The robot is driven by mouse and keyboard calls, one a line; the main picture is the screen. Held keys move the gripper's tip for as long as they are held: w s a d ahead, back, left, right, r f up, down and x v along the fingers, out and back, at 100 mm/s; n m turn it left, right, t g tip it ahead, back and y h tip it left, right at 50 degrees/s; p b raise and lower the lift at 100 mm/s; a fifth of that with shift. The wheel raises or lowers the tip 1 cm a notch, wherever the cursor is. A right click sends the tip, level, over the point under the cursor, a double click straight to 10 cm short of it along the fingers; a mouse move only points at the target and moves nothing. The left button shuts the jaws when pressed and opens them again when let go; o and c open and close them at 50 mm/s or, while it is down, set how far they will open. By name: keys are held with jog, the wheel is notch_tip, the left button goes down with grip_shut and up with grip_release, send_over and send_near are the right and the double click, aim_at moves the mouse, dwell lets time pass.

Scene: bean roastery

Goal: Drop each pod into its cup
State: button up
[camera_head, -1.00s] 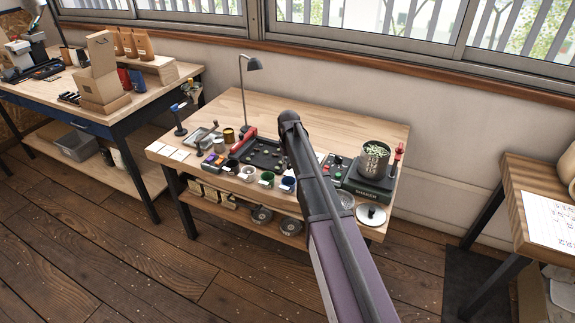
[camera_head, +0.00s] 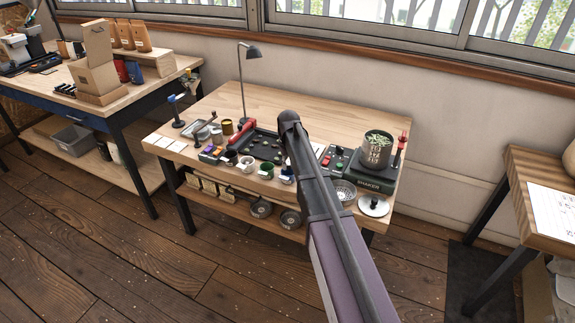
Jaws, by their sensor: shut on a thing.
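A row of small cups stands along the front edge of the middle table: a dark cup (camera_head: 229,158), a white-rimmed cup (camera_head: 247,164), a green cup (camera_head: 266,170) and a pale cup (camera_head: 287,175) partly behind my arm. Behind them lies a black tray (camera_head: 240,147) with several small greenish round pieces (camera_head: 265,143) on it; they may be pods, but are too small to tell. My arm crosses the table from the lower right, its upper joint above the tray. My gripper is hidden behind the arm, so whatever it holds does not show.
A metal tin of green-white bits (camera_head: 376,150) stands on a dark machine (camera_head: 365,177) at the right. A black lamp (camera_head: 243,85) rises at the back. A red-handled tool (camera_head: 244,131) lies at the tray's left.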

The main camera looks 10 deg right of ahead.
jog(key=shift+s, duration=0.1)
dwell(0.6)
jog(key=o, duration=0.7)
jog(key=shift+o, duration=0.2)
jog(key=shift+s, duration=0.1)
jog(key=s+r+p, duration=0.4)
jog(key=s, duration=1)
jog(key=s+r+m+p, duration=0.1)
jog(key=s+r+p, duration=0.4)
jog(key=s, duration=1)
jog(key=shift+a+r, duration=0.15)
jog(key=shift+r, duration=0.05)
